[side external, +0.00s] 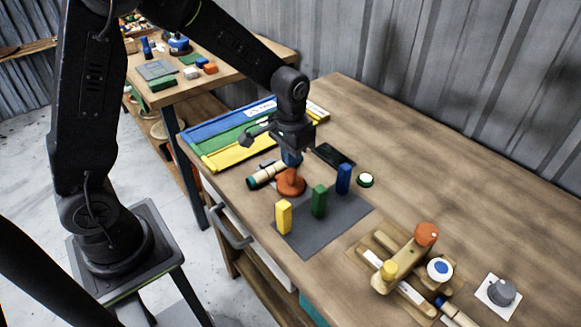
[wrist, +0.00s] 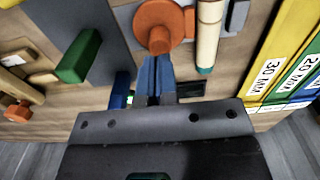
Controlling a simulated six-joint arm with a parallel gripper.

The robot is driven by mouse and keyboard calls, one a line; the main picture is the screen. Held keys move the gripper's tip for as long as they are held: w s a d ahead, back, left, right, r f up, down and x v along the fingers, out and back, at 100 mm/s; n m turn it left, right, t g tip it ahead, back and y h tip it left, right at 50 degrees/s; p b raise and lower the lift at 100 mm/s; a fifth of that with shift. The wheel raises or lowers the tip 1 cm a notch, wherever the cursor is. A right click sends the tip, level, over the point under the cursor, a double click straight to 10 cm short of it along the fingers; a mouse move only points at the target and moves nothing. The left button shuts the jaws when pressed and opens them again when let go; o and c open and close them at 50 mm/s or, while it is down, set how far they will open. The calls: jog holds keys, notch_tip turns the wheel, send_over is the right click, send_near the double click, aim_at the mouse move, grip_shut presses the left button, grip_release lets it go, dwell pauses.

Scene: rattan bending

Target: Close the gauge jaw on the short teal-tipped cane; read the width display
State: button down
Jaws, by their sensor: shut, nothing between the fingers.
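The short cane (side external: 267,174) is pale and lies on the bench beside a round orange piece (side external: 290,182). In the wrist view, the cane (wrist: 208,35) shows its teal tip at the lower end, right of the orange piece (wrist: 155,22). My gripper (side external: 291,158) is shut and empty just above and behind the orange piece. In the wrist view, my gripper's blue fingers (wrist: 157,65) end at its orange handle; I cannot tell whether they touch. A dark flat panel (side external: 333,155) lies to the right; no reading is legible on it.
Coloured trays (side external: 225,140) lie behind left. A wooden fixture (side external: 385,255) occupies the right front. The back right bench is clear.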

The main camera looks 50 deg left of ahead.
jog(key=shift+f, duration=1.15)
dwell(0.4)
jog(key=shift+d, duration=0.15)
dwell(0.4)
jog(key=shift+a+f, duration=0.1)
jog(key=shift+a, duration=0.55)
dwell(0.7)
jog(key=shift+a, duration=0.15)
dwell(0.4)
jog(key=shift+r, duration=3.65)
